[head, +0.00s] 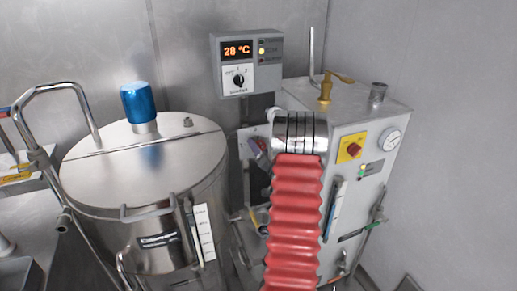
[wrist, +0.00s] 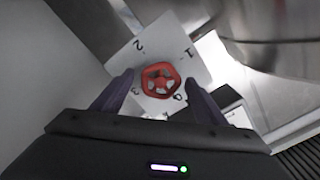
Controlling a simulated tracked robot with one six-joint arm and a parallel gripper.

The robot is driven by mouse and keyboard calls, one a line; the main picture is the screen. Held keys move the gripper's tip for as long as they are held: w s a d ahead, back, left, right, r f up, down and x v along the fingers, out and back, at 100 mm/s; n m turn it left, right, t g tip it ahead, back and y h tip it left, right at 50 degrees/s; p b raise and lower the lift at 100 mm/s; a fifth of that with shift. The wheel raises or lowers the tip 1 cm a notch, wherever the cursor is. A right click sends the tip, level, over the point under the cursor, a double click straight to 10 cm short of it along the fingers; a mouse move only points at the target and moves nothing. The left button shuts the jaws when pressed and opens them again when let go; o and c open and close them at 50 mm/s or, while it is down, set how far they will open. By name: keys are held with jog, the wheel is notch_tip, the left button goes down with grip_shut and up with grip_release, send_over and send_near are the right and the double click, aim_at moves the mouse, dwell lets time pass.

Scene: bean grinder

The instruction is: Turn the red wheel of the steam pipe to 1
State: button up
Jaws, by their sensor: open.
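The red wheel (wrist: 161,80) is a small round handwheel with open gaps between its spokes, in the wrist view. It sits in front of a white dial plate (wrist: 203,72) marked 2 at upper left, 1 at upper right and 0 at lower right. I cannot tell which number the wheel is set to. My gripper (wrist: 160,77) is open, with one dark finger at the left and one at the right of the wheel. I cannot tell whether either finger touches it. In the head view, the wheel is not clearly visible; a red ribbed arm cover fills the middle.
A steel tank (head: 140,165) with a blue-capped motor (head: 139,103) stands at left. A grey machine box (head: 345,120) with a gauge (head: 391,140) stands at right. A control box (head: 246,62) reading 28 °C hangs on the back wall. Room between tank and machine is narrow.

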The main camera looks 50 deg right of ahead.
jog(key=shift+x, duration=0.85)
jog(key=shift+a, duration=0.1)
jog(key=c, duration=1)
